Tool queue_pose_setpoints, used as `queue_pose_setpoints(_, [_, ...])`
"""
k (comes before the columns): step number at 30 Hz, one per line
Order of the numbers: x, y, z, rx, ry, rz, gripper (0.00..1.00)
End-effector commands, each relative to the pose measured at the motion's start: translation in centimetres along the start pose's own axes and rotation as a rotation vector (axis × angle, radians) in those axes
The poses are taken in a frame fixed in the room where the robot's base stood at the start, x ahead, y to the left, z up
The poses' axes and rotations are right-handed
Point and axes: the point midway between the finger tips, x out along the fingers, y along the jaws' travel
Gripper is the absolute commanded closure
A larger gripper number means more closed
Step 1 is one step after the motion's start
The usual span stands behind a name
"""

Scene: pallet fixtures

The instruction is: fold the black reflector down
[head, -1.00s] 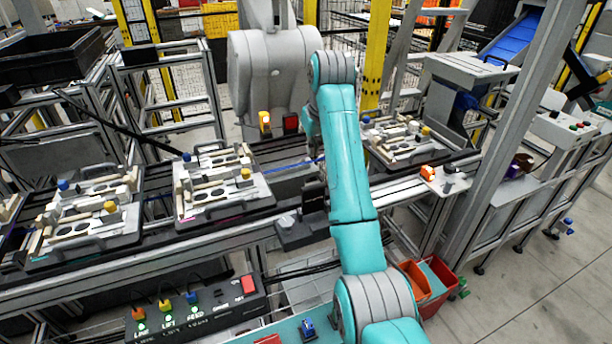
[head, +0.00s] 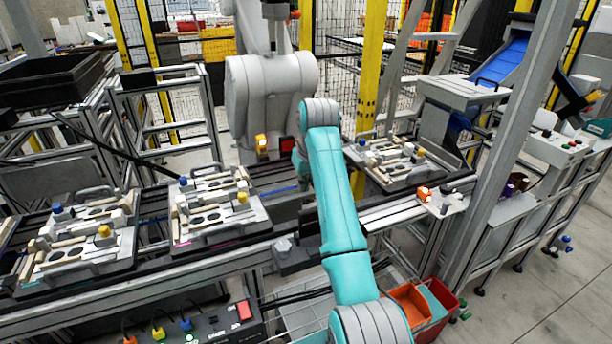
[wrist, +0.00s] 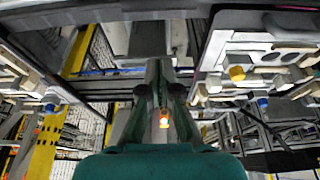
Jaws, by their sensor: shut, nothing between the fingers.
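My gripper (wrist: 158,75) shows in the wrist view as two dark fingers close together, shut and empty. In the head view it is mostly hidden behind my teal arm, above the gap in the conveyor line. A small dark piece with a reddish face (head: 287,146) stands upright beside a yellow-orange device (head: 262,145) behind the line; it may be the black reflector, but I cannot be sure. My gripper appears apart from it. In the wrist view an orange-lit device (wrist: 164,121) shows between the finger links.
Pallet fixtures (head: 228,228) with pale blocks and coloured knobs sit left and right of the gap. A black box with a grey knob (head: 283,245) stands at the line's front edge. A grey post (head: 513,140) stands at right, red and orange bins (head: 410,305) below.

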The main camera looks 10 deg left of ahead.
Motion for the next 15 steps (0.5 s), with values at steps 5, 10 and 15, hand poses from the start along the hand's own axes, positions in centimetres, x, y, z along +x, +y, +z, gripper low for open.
queue_pose_setpoints(5, [2.5,0.0,0.0,0.000,-0.001,0.000,1.00])
queue_pose_setpoints(10, [3.7,0.0,0.4,0.000,0.001,0.001,1.00])
queue_pose_setpoints(15, [3.2,0.0,1.6,-0.001,0.002,0.001,1.00])
